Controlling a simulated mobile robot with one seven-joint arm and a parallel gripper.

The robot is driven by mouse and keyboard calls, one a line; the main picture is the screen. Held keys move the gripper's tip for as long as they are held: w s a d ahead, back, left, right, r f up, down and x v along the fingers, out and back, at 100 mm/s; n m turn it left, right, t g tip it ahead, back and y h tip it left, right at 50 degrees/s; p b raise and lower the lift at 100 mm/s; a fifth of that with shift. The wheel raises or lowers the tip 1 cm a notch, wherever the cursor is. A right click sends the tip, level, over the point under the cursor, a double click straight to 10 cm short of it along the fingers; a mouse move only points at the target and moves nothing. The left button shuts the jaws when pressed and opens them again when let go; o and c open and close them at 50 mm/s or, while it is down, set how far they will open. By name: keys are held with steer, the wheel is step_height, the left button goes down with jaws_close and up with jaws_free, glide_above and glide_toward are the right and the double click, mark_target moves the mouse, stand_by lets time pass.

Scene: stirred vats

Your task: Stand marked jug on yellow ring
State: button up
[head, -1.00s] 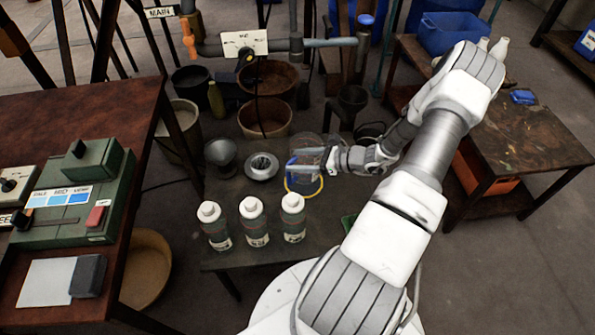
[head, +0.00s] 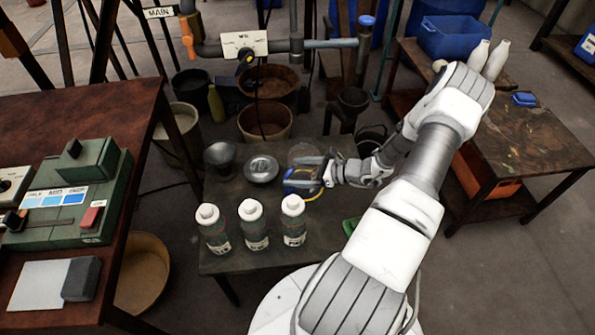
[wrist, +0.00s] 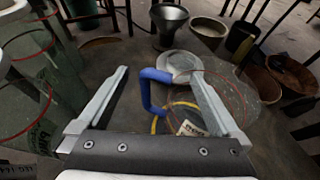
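The clear jug (wrist: 236,97) with a thin red line, a pale label (wrist: 192,129) and a blue handle (wrist: 147,90) is at the yellow ring (wrist: 155,124) on the dark low table. In the head view the jug is faint, with its blue handle (head: 297,181) over the yellow ring (head: 318,193). It looks upright; whether it is centred on the ring I cannot tell. My gripper (wrist: 158,76) is open, with the handle between its spread fingers and gaps showing on both sides. My gripper (head: 312,170) partly covers the jug in the head view.
Several white-capped bottles, one of them here (head: 252,224), stand along the table's near side. A metal dish (head: 261,169) and a grey funnel-like cup (head: 220,157) stand left of the jug. Buckets (head: 265,122) and pipes are behind. A control bench (head: 120,100) is at the left.

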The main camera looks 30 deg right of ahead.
steer(key=shift+r, duration=0.15)
steer(key=shift+s+d+r, duration=0.1)
steer(key=shift+s+d, duration=0.05)
steer(key=shift+d, duration=0.05)
steer(key=p+v, duration=0.2)
steer(key=v, duration=0.9)
steer(key=shift+s, duration=0.2)
steer(key=shift+r, duration=0.2)
